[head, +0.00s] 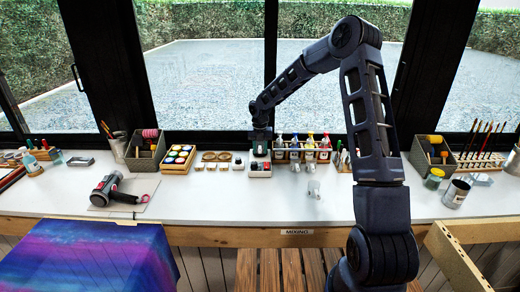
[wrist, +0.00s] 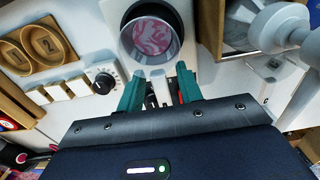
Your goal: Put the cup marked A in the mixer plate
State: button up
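My gripper (head: 259,150) is over the mixer (head: 260,170) near the back of the counter. Just beyond the fingertips, a round cup (wrist: 151,38) with pink marbled contents sits in the white mixer plate (wrist: 118,8). In the head view my gripper hides the cup.
A knob (wrist: 103,82) and a wooden tray with wells 1 and 2 (wrist: 30,50) lie to the left. A rack of bottles (head: 300,152) stands close on the right. A clear vessel (head: 314,189) stands in front of it. The front middle of the counter (head: 225,203) is free.

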aim_at(260, 147)
notch_tip(260, 147, up, 12)
jog(key=s+d+r+m+t+h, duration=0.1)
jog(key=s+d+r+m, duration=0.8)
jog(key=d, duration=0.1)
jog(key=s+d+r+m+t, duration=0.1)
jog(key=s+d+r+m, duration=0.3)
jog(key=s+d+m, duration=0.45)
jog(key=s+d+r+m+t, duration=0.1)
jog(key=s+d+r+m, duration=0.4)
jog(key=s+m, duration=0.5)
jog(key=s+d+f+m, duration=0.1)
jog(key=s+d+m, duration=0.1)
jog(key=s+m, duration=0.2)
jog(key=s+d+f+m+t+y, duration=0.1)
jog(key=s+d+m, duration=0.2)
jog(key=s, duration=0.6)
jog(key=shift+d+f+m+t, duration=0.25)
jog(key=shift+f+m+t, duration=0.05)
jog(key=shift+m, duration=0.45)
jog(key=shift+s, duration=0.1)
